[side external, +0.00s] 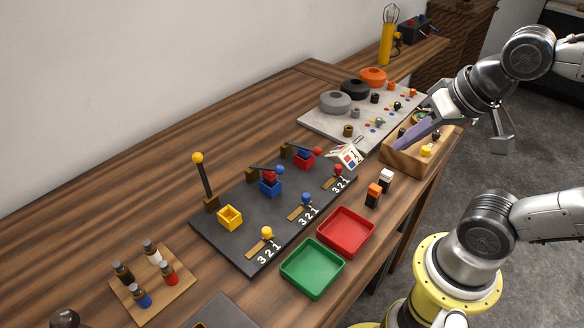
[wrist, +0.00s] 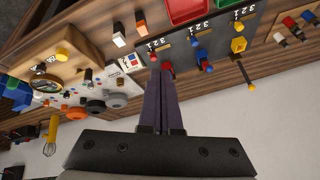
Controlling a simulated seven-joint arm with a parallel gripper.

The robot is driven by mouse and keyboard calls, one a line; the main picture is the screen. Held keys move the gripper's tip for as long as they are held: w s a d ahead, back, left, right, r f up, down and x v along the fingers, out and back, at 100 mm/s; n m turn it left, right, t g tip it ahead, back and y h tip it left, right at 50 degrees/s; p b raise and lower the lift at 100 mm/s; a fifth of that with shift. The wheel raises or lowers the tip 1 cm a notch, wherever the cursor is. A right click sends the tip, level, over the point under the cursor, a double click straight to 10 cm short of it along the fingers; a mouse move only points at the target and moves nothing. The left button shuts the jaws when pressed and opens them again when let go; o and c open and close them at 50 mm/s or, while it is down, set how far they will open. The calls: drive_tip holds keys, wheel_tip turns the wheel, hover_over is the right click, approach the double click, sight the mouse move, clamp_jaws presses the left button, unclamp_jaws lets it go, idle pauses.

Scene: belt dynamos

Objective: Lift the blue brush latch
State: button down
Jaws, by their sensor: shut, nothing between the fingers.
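A dark board (side external: 245,196) carries three brush holders with latch levers. The blue holder (side external: 270,188) is in the middle, and its dark latch lever (side external: 264,168) lies low across its top. Something red sits at its top; the lever's end is hard to make out. The blue holder also shows in the wrist view (wrist: 202,58). The red holder (side external: 303,160) has a lowered lever; the yellow holder (side external: 230,217) has its lever (side external: 204,179) upright. My gripper (side external: 397,149) has its purple fingers together and empty, over the wooden tray, well right of the blue holder.
A wooden tray (side external: 405,162) lies under my fingers. Red (side external: 346,232) and green (side external: 313,268) trays sit in front of the board. A white card (side external: 346,156) stands by the red holder. A grey panel (side external: 322,122) with round parts is behind.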

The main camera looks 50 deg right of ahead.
drive_tip(key=w+a+m, duration=0.6)
drive_tip(key=w+m, duration=0.3)
drive_tip(key=m, duration=0.2)
drive_tip(key=shift+n+g+y, duration=0.4)
drive_tip(key=shift+n+g, duration=0.1)
drive_tip(key=shift+g, duration=0.1)
drive_tip(key=x, duration=0.4)
drive_tip(key=a+x, duration=0.1)
drive_tip(key=x, duration=0.2)
drive_tip(key=s+a+x, duration=0.1)
drive_tip(key=x, duration=0.3)
drive_tip(key=shift+w+a+f, duration=0.2)
drive_tip(key=shift+a+f, duration=0.05)
drive_tip(key=shift+f, duration=0.15)
drive_tip(key=shift+w+a+r, duration=0.15)
drive_tip(key=shift+w, duration=0.85)
drive_tip(key=shift+w+a+r, duration=0.15)
drive_tip(key=shift+w, duration=0.85)
drive_tip(key=shift+r, duration=0.15)
